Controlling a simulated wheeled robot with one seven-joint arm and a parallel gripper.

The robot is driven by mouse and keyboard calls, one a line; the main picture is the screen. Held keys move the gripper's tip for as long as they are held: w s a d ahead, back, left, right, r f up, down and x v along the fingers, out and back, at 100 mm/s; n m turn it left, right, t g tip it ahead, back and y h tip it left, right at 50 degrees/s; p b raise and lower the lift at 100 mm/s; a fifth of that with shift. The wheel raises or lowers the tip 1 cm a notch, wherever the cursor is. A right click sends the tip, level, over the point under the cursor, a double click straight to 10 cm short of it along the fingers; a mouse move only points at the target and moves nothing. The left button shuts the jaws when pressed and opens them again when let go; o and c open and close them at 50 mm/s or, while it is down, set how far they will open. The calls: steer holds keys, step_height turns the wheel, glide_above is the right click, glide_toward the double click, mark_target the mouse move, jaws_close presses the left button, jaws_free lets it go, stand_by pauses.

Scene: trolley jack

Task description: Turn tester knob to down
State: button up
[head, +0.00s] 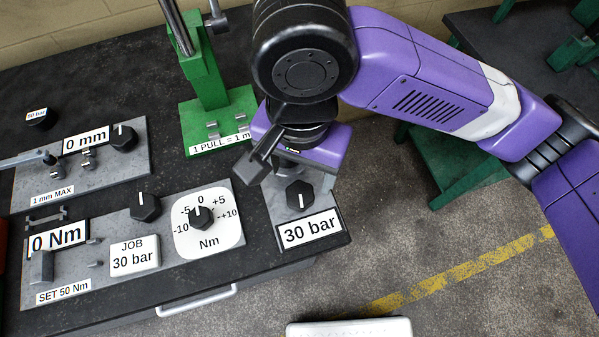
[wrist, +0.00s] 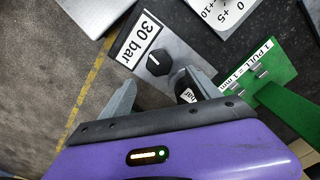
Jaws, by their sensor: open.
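Several black knobs show, and no label names one as the tester's. The knob (head: 299,195) closest to my gripper is on a grey plate with a "30 bar" sign (head: 309,231) at the bench's front right corner. My gripper (head: 262,158) is open above the plate, one finger clear in the head view. In the wrist view my gripper (wrist: 155,95) is empty, its fingers spread apart.
Left of it are a dial knob (head: 200,216) marked -10 to +10 Nm, a knob (head: 145,206) above "JOB 30 bar", and a "0 mm" panel with a knob (head: 124,137). A green jack stand (head: 207,110) rises behind.

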mark_target(300, 194)
steer(key=shift+s+f, duration=0.2)
steer(key=shift+s, duration=0.05)
steer(key=shift+f, duration=0.4)
step_height(300, 194, down, 7)
steer(key=shift+r+b, duration=0.2)
steer(key=shift+b, duration=0.6)
steer(key=shift+c, duration=0.2)
steer(key=shift+w, duration=0.1)
steer(key=c, duration=1.3)
